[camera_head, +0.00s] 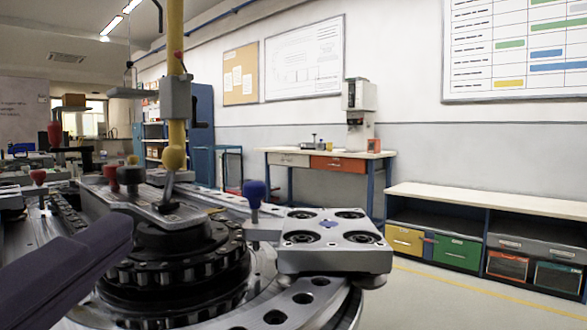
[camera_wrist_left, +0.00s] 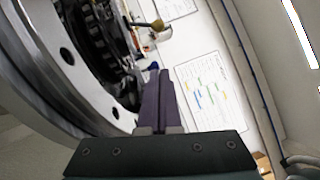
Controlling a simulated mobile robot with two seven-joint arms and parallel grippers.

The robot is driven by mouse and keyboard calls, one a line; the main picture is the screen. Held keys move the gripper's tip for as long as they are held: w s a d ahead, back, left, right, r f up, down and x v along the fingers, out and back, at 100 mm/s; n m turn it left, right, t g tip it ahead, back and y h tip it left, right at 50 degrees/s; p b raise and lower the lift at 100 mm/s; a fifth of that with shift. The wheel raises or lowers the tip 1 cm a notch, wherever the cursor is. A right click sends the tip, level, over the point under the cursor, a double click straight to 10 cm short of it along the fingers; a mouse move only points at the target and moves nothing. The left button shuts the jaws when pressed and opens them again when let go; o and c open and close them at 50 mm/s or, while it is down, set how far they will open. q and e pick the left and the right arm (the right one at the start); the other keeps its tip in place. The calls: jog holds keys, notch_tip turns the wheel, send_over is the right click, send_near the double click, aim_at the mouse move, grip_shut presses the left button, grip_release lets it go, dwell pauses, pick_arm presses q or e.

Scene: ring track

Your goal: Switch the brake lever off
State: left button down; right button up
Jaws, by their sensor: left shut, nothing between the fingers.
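Several ball-topped levers stand on the ring track machine, and I cannot tell by marking which is the brake lever. One has a yellow ball (camera_head: 173,158) on a metal stem, tilted slightly, above the black hub. One has a blue knob (camera_head: 254,191) on a short stem beside the grey carriage block. Red and dark knobs (camera_head: 119,174) stand further left. My left gripper (camera_head: 122,224) comes in from the lower left with its purple fingers together and empty, apart from the yellow-topped lever. In the left wrist view the shut fingers (camera_wrist_left: 159,80) appear near the blue knob (camera_wrist_left: 153,66), with the yellow ball (camera_wrist_left: 158,25) beyond.
The grey carriage block (camera_head: 335,245) sits on the metal ring (camera_head: 290,300) at the right. The black toothed hub (camera_head: 175,265) fills the middle. A yellow post (camera_head: 176,40) rises behind. A workbench (camera_head: 325,155) and low shelves (camera_head: 480,210) stand along the wall, with clear floor before them.

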pick_arm(q)
jog(key=p, duration=0.2)
send_near(178, 156)
jog(key=w+d, duration=0.4)
jog(key=shift+w+a+p, duration=0.3)
jog(key=shift+w+a, duration=0.45)
jog(key=shift+a, duration=0.2)
jog(key=shift+w+a+r, duration=0.15)
jog(key=shift+w+a, duration=0.3)
jog(key=shift+w+a+r+n+g+p, duration=0.15)
jog(key=shift+r+n+p, duration=0.15)
jog(key=shift+p, duration=0.6)
jog(key=shift+a+r+n+g+p, duration=0.1)
jog(key=shift+r+n+g+p, duration=0.15)
jog(key=shift+p, duration=0.65)
jog(key=w+a+r+n+g+p, duration=0.1)
jog(key=n+p, duration=0.1)
jog(key=p, duration=0.4)
jog(key=w+a+n+g+p, duration=0.1)
jog(key=a+n+g+p, duration=0.1)
jog(key=p, duration=0.4)
jog(key=w+a+r+n+g+p, duration=0.1)
jog(key=n+g+p, duration=0.1)
jog(key=p, duration=0.5)
jog(key=shift+w+a+r+n, duration=0.25)
jog(key=shift+w+r+n, duration=0.1)
jog(key=shift+n, duration=0.1)
jog(key=shift+w+a+f, duration=0.15)
jog(key=shift+a, duration=0.1)
